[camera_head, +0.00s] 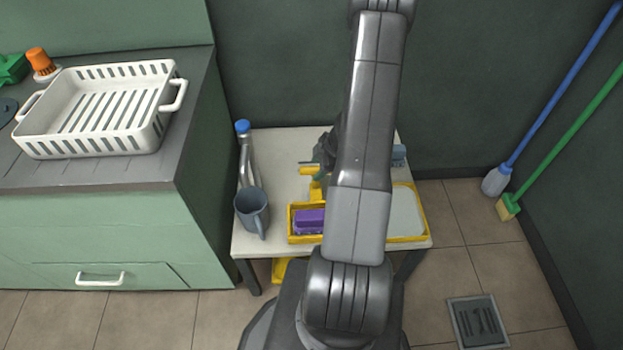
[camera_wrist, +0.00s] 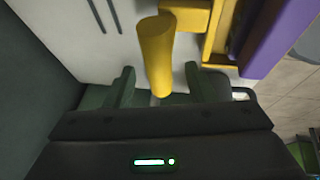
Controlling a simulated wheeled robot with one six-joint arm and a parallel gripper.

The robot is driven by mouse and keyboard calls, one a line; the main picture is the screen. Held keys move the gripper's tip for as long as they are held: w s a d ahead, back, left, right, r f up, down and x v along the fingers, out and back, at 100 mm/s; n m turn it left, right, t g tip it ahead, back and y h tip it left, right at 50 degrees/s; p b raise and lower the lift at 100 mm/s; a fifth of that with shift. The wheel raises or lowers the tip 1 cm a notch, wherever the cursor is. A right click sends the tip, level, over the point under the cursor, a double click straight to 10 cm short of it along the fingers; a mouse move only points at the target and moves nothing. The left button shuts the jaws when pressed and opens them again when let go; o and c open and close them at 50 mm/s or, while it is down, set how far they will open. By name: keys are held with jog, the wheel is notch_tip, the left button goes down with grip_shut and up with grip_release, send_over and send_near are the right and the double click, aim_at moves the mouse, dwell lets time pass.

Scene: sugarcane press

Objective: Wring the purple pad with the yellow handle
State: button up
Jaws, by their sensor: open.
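The purple pad (camera_head: 310,221) lies in a yellow tray (camera_head: 291,239) on the small white table. It also shows at the upper right of the wrist view (camera_wrist: 272,38). The yellow handle (camera_head: 309,170) sticks out to the left behind the tray. In the wrist view the yellow handle (camera_wrist: 155,50) reaches down between the two fingers of my gripper (camera_wrist: 156,85). The fingers are open, one on each side of the handle, with gaps visible. In the head view my arm hides most of my gripper and part of the tray.
A grey-blue mug (camera_head: 252,210) and a metal piece with a blue cap (camera_head: 244,150) stand on the left of the small table (camera_head: 275,150). A white basket (camera_head: 98,148) sits on the green counter at left. A blue broom (camera_head: 560,90) and a green broom (camera_head: 565,145) lean at right.

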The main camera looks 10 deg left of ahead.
jog(key=b, duration=0.2)
send_over(316, 187)
jog(key=w+a, duration=0.1)
jog(key=a, duration=0.1)
notch_tip(316, 187, down, 5)
jog(key=shift+d+r, duration=0.1)
